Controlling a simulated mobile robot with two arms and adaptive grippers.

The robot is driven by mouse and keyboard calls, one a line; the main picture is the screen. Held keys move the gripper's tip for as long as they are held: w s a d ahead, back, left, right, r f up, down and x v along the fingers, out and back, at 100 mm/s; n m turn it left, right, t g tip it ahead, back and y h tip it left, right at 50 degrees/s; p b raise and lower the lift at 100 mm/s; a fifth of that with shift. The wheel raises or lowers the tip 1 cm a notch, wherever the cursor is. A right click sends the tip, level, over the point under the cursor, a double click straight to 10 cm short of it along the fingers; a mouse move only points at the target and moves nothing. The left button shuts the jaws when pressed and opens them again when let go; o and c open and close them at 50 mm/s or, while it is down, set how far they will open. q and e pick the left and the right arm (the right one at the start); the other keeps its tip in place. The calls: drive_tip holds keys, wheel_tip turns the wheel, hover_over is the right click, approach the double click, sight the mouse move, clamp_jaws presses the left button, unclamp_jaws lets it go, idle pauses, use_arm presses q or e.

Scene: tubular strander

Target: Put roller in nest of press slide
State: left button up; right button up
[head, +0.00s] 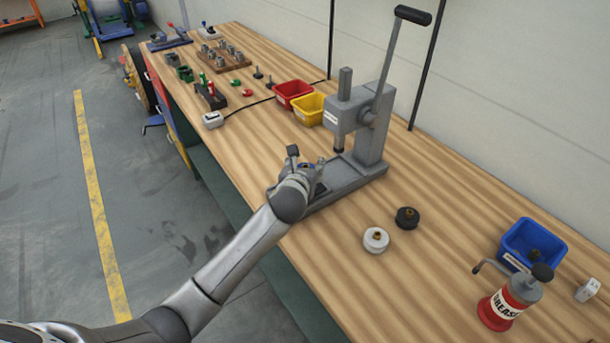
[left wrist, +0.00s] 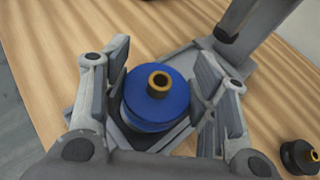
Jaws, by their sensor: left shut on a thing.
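A blue roller (left wrist: 157,103) with a brass bush in its middle sits between the fingers of my left gripper (head: 304,170). The fingers are shut on it from both sides, and it looks upright. In the head view the gripper mostly hides the roller. The grey press (head: 370,130) stands on the bench, with its lever raised and its ram above the base. The gripper is at the front end of the press base (head: 352,178), over the slide area. The roller and gripper cover the nest, so I cannot tell whether the roller touches it. My right gripper is not in view.
A white roller (head: 375,240) and a black roller (head: 407,217) stand right of the press. Further right are a blue bin (head: 530,243) and a red grease can (head: 503,307). Red (head: 293,94) and yellow (head: 309,109) bins stand behind the press. Bare bench lies around the rollers.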

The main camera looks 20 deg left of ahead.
use_arm(q)
drive_tip(key=shift+w+a+f, duration=0.2)
drive_tip(key=shift+w+f, duration=0.5)
drive_tip(key=shift+f, duration=1.5)
drive_tip(key=o, duration=1.4)
drive_tip(key=shift+f, duration=0.15)
drive_tip(key=shift+o, duration=0.2)
drive_tip(key=v, duration=1.2)
